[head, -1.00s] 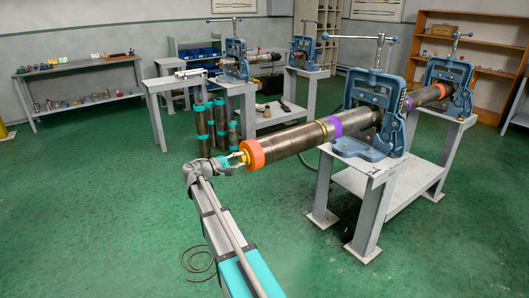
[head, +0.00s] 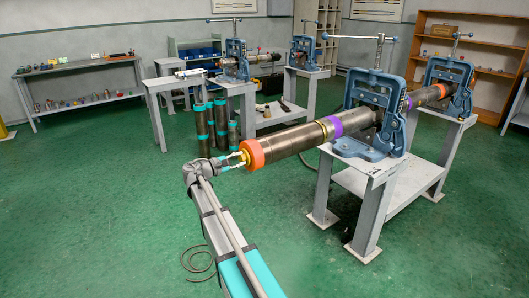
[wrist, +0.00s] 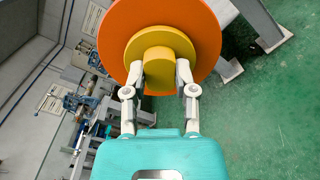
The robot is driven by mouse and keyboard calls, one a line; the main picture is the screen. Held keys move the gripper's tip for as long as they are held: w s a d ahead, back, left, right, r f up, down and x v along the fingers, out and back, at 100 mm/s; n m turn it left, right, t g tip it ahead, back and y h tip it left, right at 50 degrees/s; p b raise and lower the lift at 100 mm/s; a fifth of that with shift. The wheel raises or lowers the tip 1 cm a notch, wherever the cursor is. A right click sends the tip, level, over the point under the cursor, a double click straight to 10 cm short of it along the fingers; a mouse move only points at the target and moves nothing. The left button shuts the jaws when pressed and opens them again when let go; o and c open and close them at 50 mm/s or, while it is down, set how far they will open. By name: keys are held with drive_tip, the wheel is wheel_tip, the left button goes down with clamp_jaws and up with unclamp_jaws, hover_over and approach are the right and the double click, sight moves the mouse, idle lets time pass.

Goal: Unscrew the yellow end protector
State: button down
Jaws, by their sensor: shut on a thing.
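The yellow end protector (wrist: 160,50) sits at the centre of the orange ring (wrist: 205,40) on the pipe's near end. My gripper (wrist: 161,78) is shut on the protector's yellow knob, with one finger on each side. In the head view my gripper (head: 235,160) reaches the pipe end from the left, and the orange ring (head: 252,154) faces it. The steel pipe (head: 290,142) runs back to the right, past a purple band (head: 335,124), into a blue pipe vise (head: 372,112). The protector is mostly hidden by the fingers in the head view.
The vise stands on a grey stand (head: 375,180). A second blue vise (head: 450,85) holds the pipe's far end. Several upright pipes with teal caps (head: 200,130) stand behind my gripper. A long bench (head: 80,68) is at the back left.

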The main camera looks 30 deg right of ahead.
drive_tip(key=n, duration=1.3)
drive_tip(key=shift+n, duration=0.4)
drive_tip(key=shift+c, duration=2.4)
unclamp_jaws()
drive_tip(key=shift+a, duration=0.15)
drive_tip(key=shift+a, duration=1)
